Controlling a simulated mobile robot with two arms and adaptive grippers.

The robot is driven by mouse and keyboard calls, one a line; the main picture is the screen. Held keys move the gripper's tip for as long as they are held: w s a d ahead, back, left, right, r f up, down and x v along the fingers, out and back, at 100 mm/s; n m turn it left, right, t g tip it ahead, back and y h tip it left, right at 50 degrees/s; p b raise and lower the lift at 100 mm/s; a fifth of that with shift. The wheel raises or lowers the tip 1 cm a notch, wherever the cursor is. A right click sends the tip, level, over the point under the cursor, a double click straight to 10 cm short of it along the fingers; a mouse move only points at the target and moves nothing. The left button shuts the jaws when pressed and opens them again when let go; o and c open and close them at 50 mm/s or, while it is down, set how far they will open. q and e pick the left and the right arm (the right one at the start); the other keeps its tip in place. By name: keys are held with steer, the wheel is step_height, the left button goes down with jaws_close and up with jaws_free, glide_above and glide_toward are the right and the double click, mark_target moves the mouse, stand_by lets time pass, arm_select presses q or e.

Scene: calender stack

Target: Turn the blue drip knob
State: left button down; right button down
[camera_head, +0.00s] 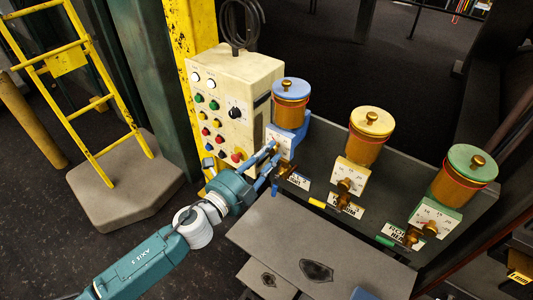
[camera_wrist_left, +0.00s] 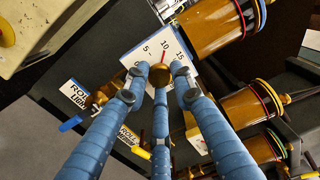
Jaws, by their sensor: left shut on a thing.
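The blue-lidded oiler (camera_head: 290,100) stands on a blue block beside the cream control box. Its white dial plate (camera_head: 280,142) is partly hidden by my fingers. In the left wrist view, the dial plate (camera_wrist_left: 145,50) shows 5, 10 and 15, and a red pointer line sits near 10. The round brass drip knob (camera_wrist_left: 160,75) is in front of the plate. My left gripper (camera_head: 272,165) reaches it from the lower left in the head view. In the left wrist view, the blue fingers of my left gripper (camera_wrist_left: 162,92) are closed around the knob. My right gripper is not in view.
A yellow-lidded oiler (camera_head: 370,135) and a green-lidded oiler (camera_head: 464,178) stand further right along the dark rail. The control box (camera_head: 232,95) with coloured buttons is close to the left gripper. Small brass valves and labels sit below the oilers. A yellow ladder (camera_head: 65,60) stands left.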

arm_select(q)
steer(key=m, duration=0.4)
steer(key=shift+s+d+m, duration=0.1)
steer(key=shift+d+m, duration=0.05)
steer(key=shift+m, duration=0.25)
steer(key=m, duration=0.4)
steer(key=shift+f+m+p, duration=0.15)
steer(key=shift+m+p, duration=0.15)
steer(key=shift+s+f+m+p, duration=0.1)
steer(key=shift+f+m+p, duration=0.15)
steer(key=shift+m, duration=1.75)
steer(key=shift+f+m+p, duration=0.15)
steer(key=shift+m+p, duration=0.05)
steer(key=shift+m, duration=1.8)
steer(key=shift+f, duration=0.1)
steer(key=c, duration=1.5)
jaws_free()
steer(key=shift+o, duration=0.2)
steer(key=shift+a+r, duration=0.2)
steer(key=shift+r, duration=0.1)
